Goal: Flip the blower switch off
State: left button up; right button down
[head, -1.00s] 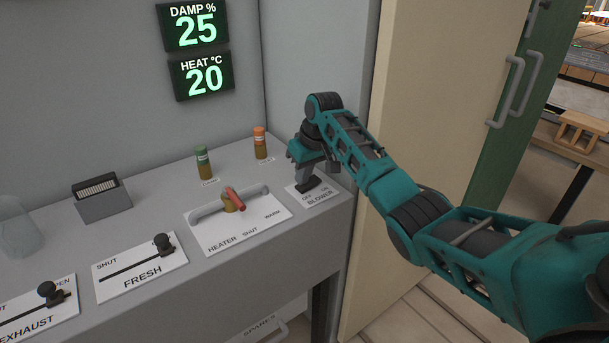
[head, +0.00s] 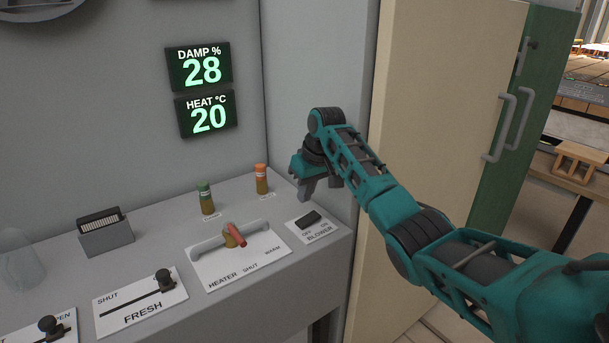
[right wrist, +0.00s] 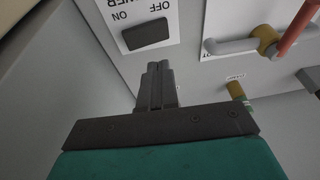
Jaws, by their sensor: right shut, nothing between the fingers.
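The blower switch (head: 308,219) is a black rocker on a white plate marked OFF, ON and BLOWER, at the right end of the grey console. It also shows in the right wrist view (right wrist: 146,34), with the OFF and ON lettering upside down beside it. My right gripper (head: 305,198) is shut and empty. It hovers just behind and above the switch, apart from it. In the right wrist view the closed fingertips (right wrist: 158,68) point toward the switch with a gap between. Which way the rocker is tilted I cannot tell. My left gripper is not in view.
The heater lever (head: 236,234) with a red handle is left of the switch. A green-topped vial (head: 206,198) and an orange-topped vial (head: 261,179) stand behind it. The fresh slider (head: 163,282) is further left. A cream panel (head: 440,130) stands close on the right.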

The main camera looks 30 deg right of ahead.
notch_tip(320, 180, up, 8)
jog(key=s+a, duration=0.2)
jog(key=s, duration=0.1)
jog(key=shift+a+r, duration=0.1)
dwell(0.3)
